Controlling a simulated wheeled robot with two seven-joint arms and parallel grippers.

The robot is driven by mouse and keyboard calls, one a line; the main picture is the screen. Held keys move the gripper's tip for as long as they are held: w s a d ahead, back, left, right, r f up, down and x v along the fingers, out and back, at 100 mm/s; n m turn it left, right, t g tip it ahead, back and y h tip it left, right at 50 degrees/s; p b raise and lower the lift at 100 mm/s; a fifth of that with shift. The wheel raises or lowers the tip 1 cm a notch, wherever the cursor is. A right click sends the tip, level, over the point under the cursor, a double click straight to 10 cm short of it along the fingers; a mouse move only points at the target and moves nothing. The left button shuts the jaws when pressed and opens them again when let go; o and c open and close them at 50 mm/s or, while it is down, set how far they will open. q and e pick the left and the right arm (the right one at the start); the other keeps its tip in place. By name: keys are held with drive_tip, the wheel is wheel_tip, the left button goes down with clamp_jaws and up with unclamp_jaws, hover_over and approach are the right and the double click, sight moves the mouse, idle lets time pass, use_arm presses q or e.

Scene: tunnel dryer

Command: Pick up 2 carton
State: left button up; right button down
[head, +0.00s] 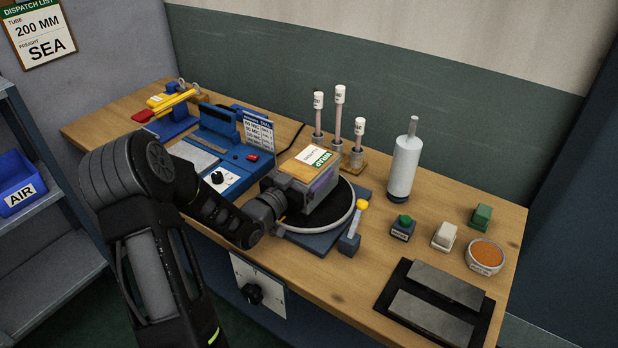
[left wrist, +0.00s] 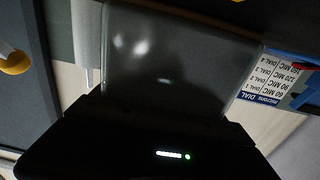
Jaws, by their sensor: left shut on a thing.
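A carton (head: 318,196) with a tan top and a green-and-white label that seems to read WRAP is over the round black turntable (head: 338,221) in the middle of the bench. Its sides look grey and glossy. My left gripper (head: 284,196) reaches it from the left front and is shut on it; the fingertips are largely hidden. I cannot tell whether the carton touches the turntable. In the left wrist view a dark glossy face of the carton (left wrist: 170,62) fills the middle, right at the gripper. My right gripper is not in view. No second carton shows clearly.
A blue machine (head: 225,150) with a dial card stands left of the carton. A yellow-knobbed lever (head: 352,228), white-capped posts (head: 339,115) and a grey bottle (head: 403,165) are close by. Small blocks, an orange dish (head: 485,256) and a black-framed plate (head: 437,300) lie right.

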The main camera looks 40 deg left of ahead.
use_arm(q)
drive_tip(key=c, duration=0.7)
drive_tip(key=shift+r, duration=0.15)
drive_tip(key=shift+c, duration=0.8)
drive_tip(key=shift+w+r, duration=0.1)
wheel_tip(320, 180, up, 10)
drive_tip(key=shift+f+b, duration=0.1)
drive_tip(key=shift+b, duration=0.45)
